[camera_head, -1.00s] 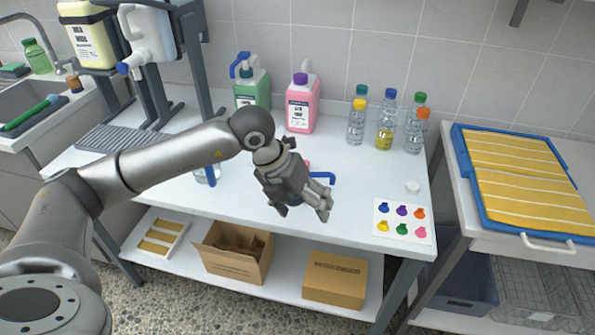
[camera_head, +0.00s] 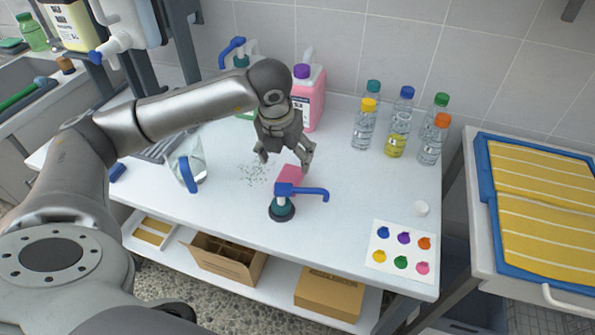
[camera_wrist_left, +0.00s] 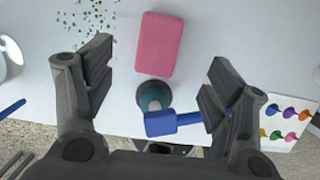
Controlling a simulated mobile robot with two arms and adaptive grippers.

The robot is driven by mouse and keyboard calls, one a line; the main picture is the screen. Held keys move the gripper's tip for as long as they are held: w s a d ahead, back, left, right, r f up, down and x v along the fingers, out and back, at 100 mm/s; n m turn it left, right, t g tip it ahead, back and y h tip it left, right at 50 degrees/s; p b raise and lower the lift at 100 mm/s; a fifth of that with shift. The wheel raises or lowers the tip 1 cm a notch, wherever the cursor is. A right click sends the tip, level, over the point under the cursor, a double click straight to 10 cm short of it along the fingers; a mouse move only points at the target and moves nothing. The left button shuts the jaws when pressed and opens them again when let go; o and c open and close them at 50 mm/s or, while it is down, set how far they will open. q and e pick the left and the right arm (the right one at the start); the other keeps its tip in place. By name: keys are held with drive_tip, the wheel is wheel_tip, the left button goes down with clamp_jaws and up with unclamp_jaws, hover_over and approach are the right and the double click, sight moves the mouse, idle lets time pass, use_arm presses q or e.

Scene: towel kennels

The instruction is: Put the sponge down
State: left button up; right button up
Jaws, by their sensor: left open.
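The pink sponge (camera_head: 291,178) lies on the white table, behind the blue-and-teal pump head. It shows whole in the left wrist view (camera_wrist_left: 158,44) as a pink block, lying flat. My left gripper (camera_head: 285,160) is above the table near the sponge, with its fingers apart. In the left wrist view the left gripper (camera_wrist_left: 155,85) is open, with nothing between its pads touching them. The pump head (camera_head: 283,207) stands just in front of the sponge, and its blue spout (camera_wrist_left: 175,122) shows between the fingers in the wrist view. My right gripper is not in view.
Green specks (camera_head: 253,174) are scattered left of the sponge. A clear jug with a blue handle (camera_head: 187,165) stands further left. Several bottles (camera_head: 398,125) stand at the back right. A colour card (camera_head: 402,250) lies at the front right. The table's right-middle is clear.

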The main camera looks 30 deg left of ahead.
sight(289, 177)
use_arm(q)
wheel_tip(289, 177, down, 3)
drive_tip(key=shift+a+f, duration=0.15)
drive_tip(key=shift+w+f, duration=0.1)
drive_tip(key=shift+f, duration=0.2)
drive_tip(key=shift+w+f, duration=0.15)
drive_tip(key=shift+f, duration=0.2)
drive_tip(key=p+x, duration=0.1)
drive_tip(key=x, duration=0.2)
drive_tip(key=shift+f, duration=0.3)
drive_tip(key=shift+w+f, duration=0.15)
drive_tip(key=shift+f, duration=0.35)
drive_tip(key=c, duration=0.8)
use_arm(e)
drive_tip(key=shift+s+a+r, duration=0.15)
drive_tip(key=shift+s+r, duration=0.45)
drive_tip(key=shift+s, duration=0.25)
use_arm(q)
drive_tip(key=shift+r, duration=0.1)
